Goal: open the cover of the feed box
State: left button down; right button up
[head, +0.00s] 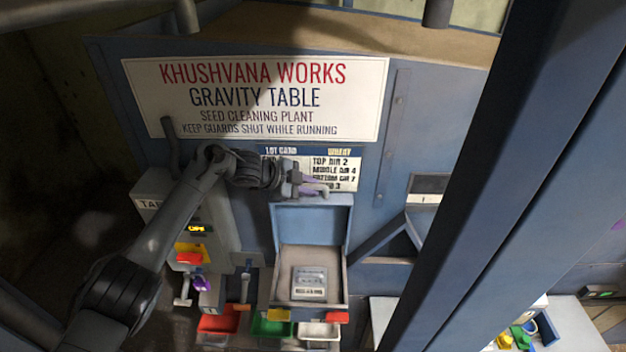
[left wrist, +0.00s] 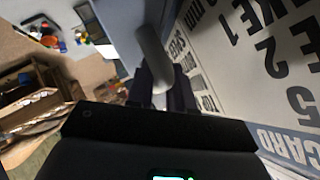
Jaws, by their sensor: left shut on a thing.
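The feed box (head: 343,290) is a blue box low on the machine front. Its blue cover (head: 311,226) stands raised at the back, so the inside shows with a grey labelled plate (head: 309,282) in it. My left gripper (head: 312,188) is at the top edge of the cover, in front of the lot card. In the left wrist view, its dark fingers (left wrist: 162,85) are shut on a grey rounded handle (left wrist: 152,55) beside the blue-grey cover (left wrist: 122,25). The finger contact is partly hidden. My right gripper is not in view.
The lot card (head: 335,172) is close behind my left gripper. A grey control box (head: 160,200) stands left of the feed box. Red (head: 220,321), green (head: 272,325) and white (head: 318,331) bins sit below. A blue post (head: 500,180) blocks the right side.

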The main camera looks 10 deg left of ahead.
pick_arm(q)
jog(key=shift+w+r, duration=0.15)
jog(key=shift+r, duration=0.05)
jog(key=c, duration=1.1)
grip_release()
jog(key=shift+f, duration=0.15)
jog(key=shift+s+a+r, duration=0.3)
jog(key=shift+a, duration=0.1)
jog(key=shift+b+v, duration=1.9)
jog(key=shift+v, duration=3)
jog(key=shift+r, duration=0.1)
